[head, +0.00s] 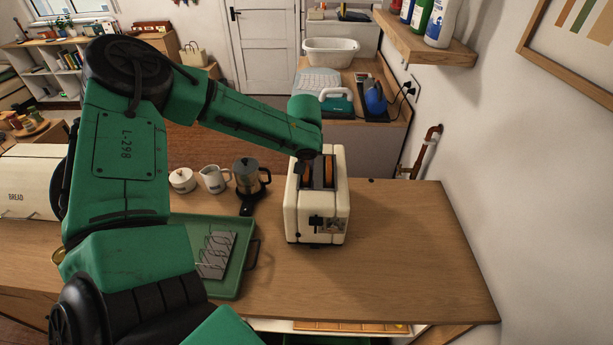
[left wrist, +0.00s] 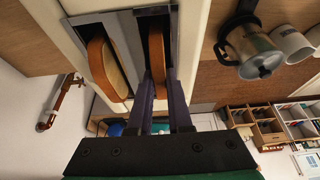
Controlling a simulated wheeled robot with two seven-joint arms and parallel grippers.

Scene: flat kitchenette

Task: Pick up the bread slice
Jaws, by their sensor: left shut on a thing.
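A cream toaster (head: 318,222) stands on the wooden counter with two slots in its top. A brown-crusted bread slice (left wrist: 157,58) is in one slot, between the fingers of my left gripper (left wrist: 165,90). The gripper is shut on this slice, which is still partly down in the slot. A second bread slice (left wrist: 108,68) stands in the other slot, apart from the fingers; it also shows in the head view (head: 329,173). In the head view my left arm reaches over the counter to the toaster and partly hides its left slot. My right gripper is not in view.
A green tray (head: 238,272) with a grey toast rack (head: 215,255) lies left of the toaster. A coffee pot (head: 246,176), white jug (head: 214,179) and sugar bowl (head: 182,180) stand behind the tray. The counter right of the toaster is clear up to the wall.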

